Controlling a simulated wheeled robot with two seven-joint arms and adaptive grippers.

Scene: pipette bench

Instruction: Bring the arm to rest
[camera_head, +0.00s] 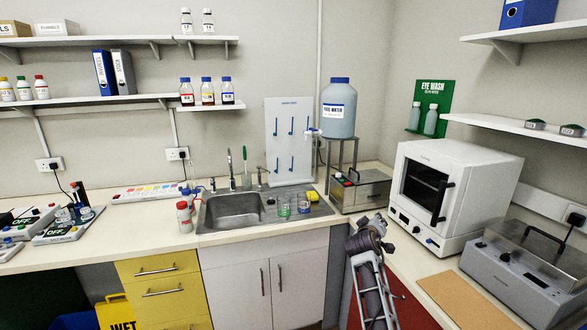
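One of my arms, which I take to be my right, comes up from the bottom edge right of centre, its grey tubes and metal frame (372,285) in front of the cabinet and the right bench. Its far end (368,240) is a cluster of dark and purplish-grey parts in front of the counter corner. I cannot make out separate fingertips there, and no held object shows. My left arm and gripper are not in view.
A sink (235,210) with beakers (284,208) beside it lies left of the arm. A white oven (445,190) and a grey bath (525,270) stand on the right bench, with a brown mat (470,302) in front. The counter's left front (130,232) is clear.

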